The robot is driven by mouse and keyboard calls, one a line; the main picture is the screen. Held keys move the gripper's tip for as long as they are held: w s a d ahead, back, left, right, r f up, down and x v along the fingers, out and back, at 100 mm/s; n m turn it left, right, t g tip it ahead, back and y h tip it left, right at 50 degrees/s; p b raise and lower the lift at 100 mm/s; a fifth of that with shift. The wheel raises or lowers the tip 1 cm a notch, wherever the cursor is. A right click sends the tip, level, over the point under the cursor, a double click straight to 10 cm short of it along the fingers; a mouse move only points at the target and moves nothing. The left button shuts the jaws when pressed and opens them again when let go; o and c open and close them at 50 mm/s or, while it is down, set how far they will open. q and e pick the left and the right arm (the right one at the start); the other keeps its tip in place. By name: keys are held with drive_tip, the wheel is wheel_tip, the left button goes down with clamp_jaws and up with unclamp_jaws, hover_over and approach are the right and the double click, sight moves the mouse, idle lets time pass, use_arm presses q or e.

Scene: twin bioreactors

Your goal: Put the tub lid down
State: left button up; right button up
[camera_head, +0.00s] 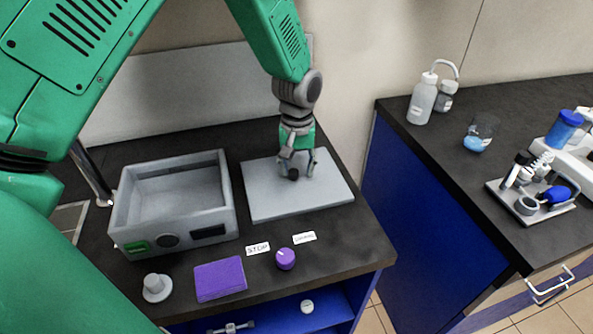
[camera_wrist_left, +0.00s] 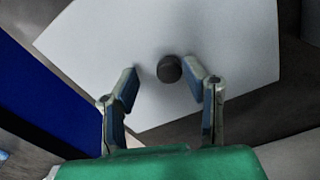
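The tub lid (camera_head: 325,192) is a flat light-grey plate with a dark round knob. It lies on the dark counter to the right of the tub, and also fills much of the left wrist view (camera_wrist_left: 225,40). My left gripper (camera_head: 298,166) points down over the lid at its knob. In the left wrist view the fingers (camera_wrist_left: 162,80) are apart, with the knob (camera_wrist_left: 169,69) in the gap, nearer the right fingertip. I see no clear grip on it. The grey tub (camera_head: 190,223) stands open and uncovered. My right gripper is not in view.
In front of the tub are a grey knobbed piece (camera_head: 156,288), a purple pad (camera_head: 220,279), a purple knob (camera_head: 285,259) and small labels.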

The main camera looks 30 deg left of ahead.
sight(294, 170)
use_arm(q)
wheel_tip(294, 170, up, 11)
drive_tip(key=shift+a+f, duration=0.15)
drive_tip(key=shift+f, duration=0.05)
drive_tip(key=shift+a+f, duration=0.15)
drive_tip(key=shift+a, duration=0.15)
